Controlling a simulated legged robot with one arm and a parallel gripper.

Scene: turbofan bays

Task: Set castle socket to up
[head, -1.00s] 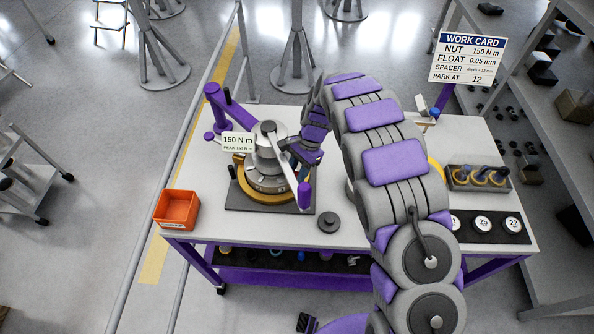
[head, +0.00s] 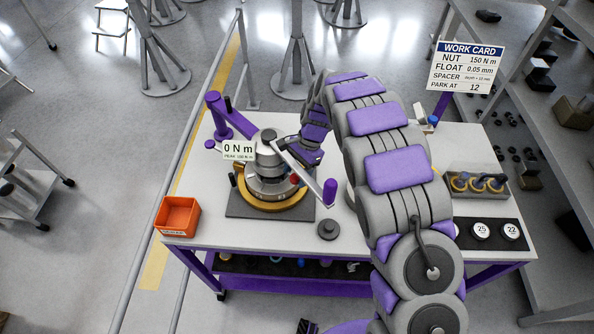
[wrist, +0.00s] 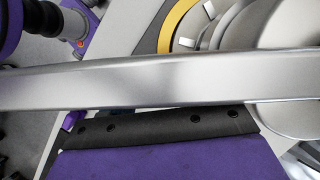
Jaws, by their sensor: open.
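The castle socket (head: 267,160) is a grey stepped cylinder at the centre of a round fixture with a gold ring (head: 270,209). Whether it touches the nut below is hard to tell. A silver lever (head: 303,168) runs from it towards the front right and ends in an upright purple handle (head: 330,190). A label at the socket (head: 238,150) reads 0 N m. My gripper (head: 308,158) is open beside the lever, right of the socket; its fingertips are partly hidden. In the wrist view the lever (wrist: 150,82) crosses close in front of the camera.
A purple jointed arm (head: 220,112) stands behind the fixture. An orange bin (head: 177,215) is at the table's left front. A dark round piece (head: 328,230) lies in front of the fixture. A socket rack (head: 478,183) and numbered discs (head: 482,231) are at right. A work card (head: 467,67) stands behind.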

